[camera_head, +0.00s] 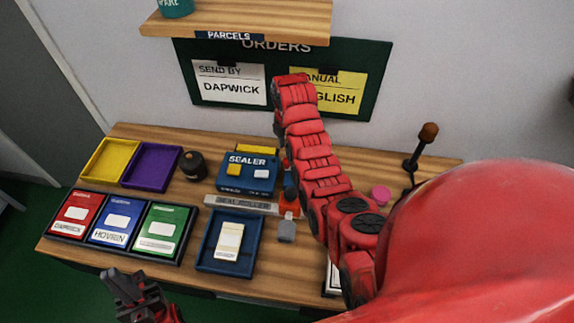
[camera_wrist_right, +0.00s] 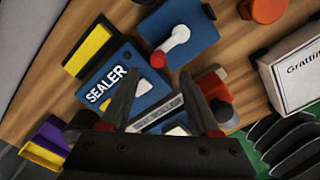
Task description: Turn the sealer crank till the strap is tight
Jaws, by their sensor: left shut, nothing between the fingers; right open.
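The blue sealer (camera_head: 249,171) stands mid-table, with a grey bar (camera_head: 240,204) labelled like "seal roller" in front. In the right wrist view, the sealer (camera_wrist_right: 108,88) lies left of my fingers. The crank (camera_wrist_right: 174,42) is a white arm with a red knob, on a blue block just beyond my right fingertips. My right gripper (camera_wrist_right: 160,78) is open, and its fingers appear apart from the knob. In the head view my red right arm hides the crank area. My left gripper (camera_head: 130,284) is shut and empty before the table's left front. I cannot make out a strap.
A blue tray (camera_head: 203,262) with a cream card stands in front of the bar. Red, blue and green boxes (camera_head: 162,230) fill the front left. Yellow and purple trays (camera_head: 179,162) lie behind. A white box (camera_wrist_right: 296,72) is right of the crank block.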

